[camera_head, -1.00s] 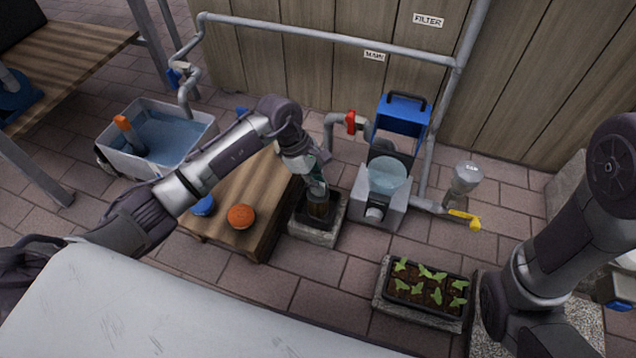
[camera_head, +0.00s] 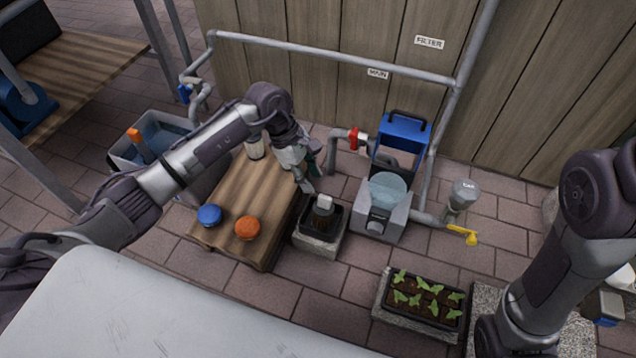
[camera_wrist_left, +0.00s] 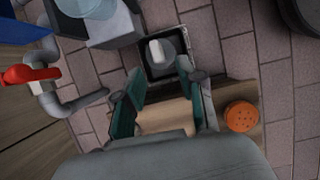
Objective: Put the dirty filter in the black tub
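The dirty filter (camera_head: 322,211), a brownish cylinder with a pale top, sits in the black tub (camera_head: 301,236). The tub stands on a stone block on the paving, right of the wooden bench. In the left wrist view the filter (camera_wrist_left: 162,50) shows its pale top inside the tub's dark rim (camera_wrist_left: 150,76). My left gripper (camera_head: 310,182) is above and just behind the tub, clear of the filter. Its two fingers (camera_wrist_left: 161,72) are spread and empty in the left wrist view. My right arm is at the right edge; its gripper is not visible.
A low bench (camera_head: 240,190) carries a blue cap (camera_head: 209,214), an orange cap (camera_head: 247,227) and a pale jar (camera_head: 255,149). Right of the tub stand the grey filter housing (camera_head: 383,221), pipes and a red valve (camera_head: 354,138). A seedling tray (camera_head: 424,321) is in front.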

